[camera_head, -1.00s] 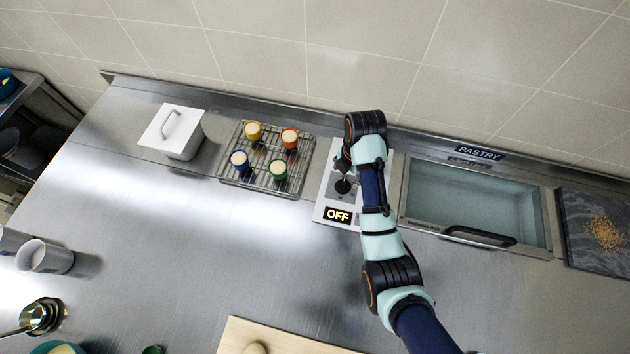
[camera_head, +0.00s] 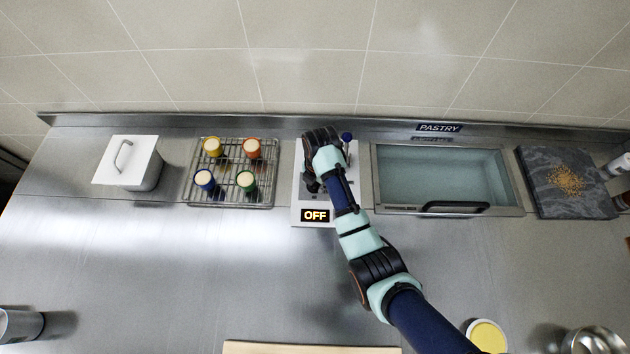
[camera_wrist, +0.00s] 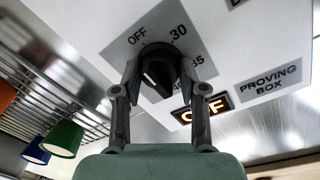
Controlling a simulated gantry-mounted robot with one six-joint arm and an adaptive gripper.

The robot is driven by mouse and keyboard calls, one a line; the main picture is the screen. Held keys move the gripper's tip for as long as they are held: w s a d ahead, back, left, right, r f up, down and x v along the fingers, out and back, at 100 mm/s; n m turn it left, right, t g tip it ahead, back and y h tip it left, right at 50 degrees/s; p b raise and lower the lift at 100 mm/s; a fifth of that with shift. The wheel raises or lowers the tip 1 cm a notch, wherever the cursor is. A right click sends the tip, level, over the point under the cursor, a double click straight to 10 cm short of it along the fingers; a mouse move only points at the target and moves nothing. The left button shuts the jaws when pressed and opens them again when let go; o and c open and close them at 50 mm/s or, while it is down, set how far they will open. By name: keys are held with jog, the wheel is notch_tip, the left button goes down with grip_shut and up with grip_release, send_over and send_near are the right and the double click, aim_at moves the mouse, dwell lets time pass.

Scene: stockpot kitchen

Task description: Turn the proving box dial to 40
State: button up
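The proving box dial (camera_wrist: 158,76) is a black round knob on a white panel (camera_wrist: 100,22). In the wrist view, the panel's printed marks OFF, 30 and 35 show around it; my right finger partly covers the lower right marks. My gripper (camera_wrist: 160,68) has one finger on each side of the dial, close to its sides; I cannot tell whether they touch it. The lit display (camera_wrist: 202,107) reads OFF, as it does in the head view (camera_head: 315,216). In the head view my arm covers most of the dial and gripper.
Left of the panel is a wire rack (camera_head: 228,190) with several colored cups, then a white lidded box (camera_head: 128,160). To the right are a glass-topped steel box (camera_head: 440,209) with a black handle and a dark slab (camera_head: 590,200) with crumbs. The counter in front is mostly clear.

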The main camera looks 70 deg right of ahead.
jog(key=c, duration=0.4)
